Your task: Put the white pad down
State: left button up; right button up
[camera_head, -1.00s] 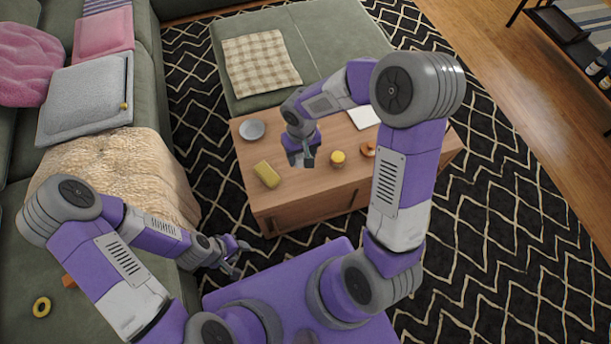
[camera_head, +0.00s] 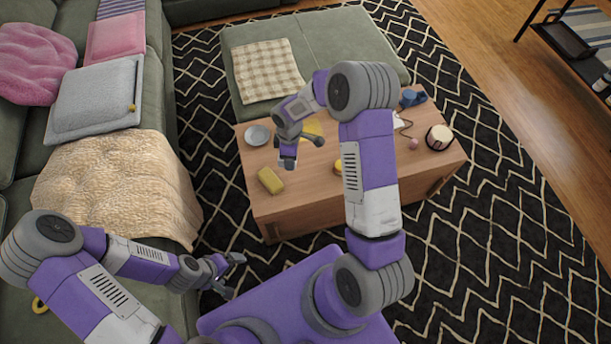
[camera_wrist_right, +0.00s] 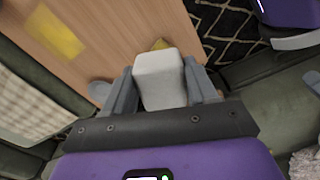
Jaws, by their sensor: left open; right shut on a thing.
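The white pad (camera_wrist_right: 160,78) is a pale block held between the two fingers of my right gripper (camera_wrist_right: 161,88) in the right wrist view. In the head view my right gripper (camera_head: 288,163) is above the left part of the wooden coffee table (camera_head: 315,190); I cannot make out the pad there. The gap between pad and tabletop cannot be judged exactly. My left gripper (camera_head: 232,275) is open and empty, low between the sofa and my purple base.
My right arm hides part of the tabletop. Bare wood shows at the front left.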

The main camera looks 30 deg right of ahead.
aim_at(307, 174)
jog(key=w+d+f+n+b, duration=0.1)
jog(key=d+f+n, duration=0.1)
jog(key=f+n, duration=0.2)
jog(key=w+d+f+n+b, duration=0.1)
jog(key=d+f+n, duration=0.2)
jog(key=f, duration=0.7)
jog(key=w+d+f+n+b, duration=0.1)
jog(key=d+f+n, duration=0.2)
jog(key=f+n, duration=0.3)
jog(key=shift+f+b, duration=0.4)
jog(key=shift+f, duration=0.05)
jog(key=shift+r, duration=0.1)
jog(key=o, duration=0.9)
jog(key=shift+o, duration=0.2)
